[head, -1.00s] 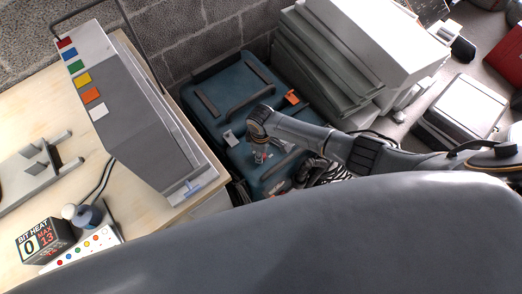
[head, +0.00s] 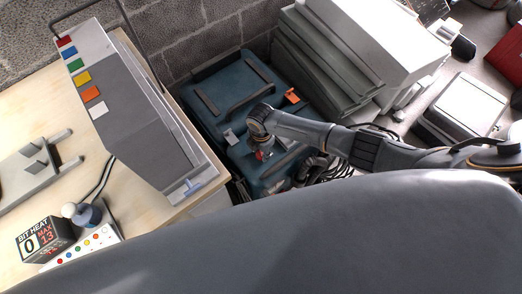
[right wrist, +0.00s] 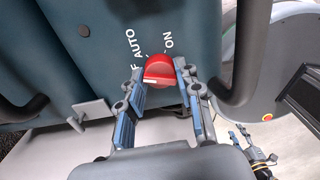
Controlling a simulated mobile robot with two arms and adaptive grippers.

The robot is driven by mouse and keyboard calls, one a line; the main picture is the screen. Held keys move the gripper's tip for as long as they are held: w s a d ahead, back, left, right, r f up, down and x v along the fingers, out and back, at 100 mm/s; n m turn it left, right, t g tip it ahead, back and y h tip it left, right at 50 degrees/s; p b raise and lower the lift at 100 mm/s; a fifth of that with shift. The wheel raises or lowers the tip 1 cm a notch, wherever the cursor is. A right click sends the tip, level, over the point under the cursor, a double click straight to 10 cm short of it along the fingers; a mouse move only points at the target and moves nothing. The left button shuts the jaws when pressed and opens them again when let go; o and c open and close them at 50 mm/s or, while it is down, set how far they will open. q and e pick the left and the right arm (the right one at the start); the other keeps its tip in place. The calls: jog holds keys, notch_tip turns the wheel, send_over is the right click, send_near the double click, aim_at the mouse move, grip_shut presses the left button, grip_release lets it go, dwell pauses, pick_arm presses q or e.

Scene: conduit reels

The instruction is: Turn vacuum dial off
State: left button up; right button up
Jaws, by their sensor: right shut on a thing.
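The vacuum (head: 215,88) is a dark teal box on the floor beside the workbench; its teal face also shows in the right wrist view (right wrist: 185,20). Its red dial (right wrist: 160,66) sits between my right gripper's fingers (right wrist: 160,82), which are shut on its sides.
Black handle bars flank the dial in the right wrist view. The workbench (head: 20,105) holds a grey sloped case (head: 140,120) and a bit heat box (head: 45,238). Grey stacked cases (head: 335,70) stand behind my right arm, and dark cables lie beside the vacuum.

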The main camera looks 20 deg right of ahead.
jog(key=shift+n, duration=1.9)
jog(key=o, duration=1.2)
jog(key=shift+c, duration=0.2)
notch_tip(320, 180, up, 12)
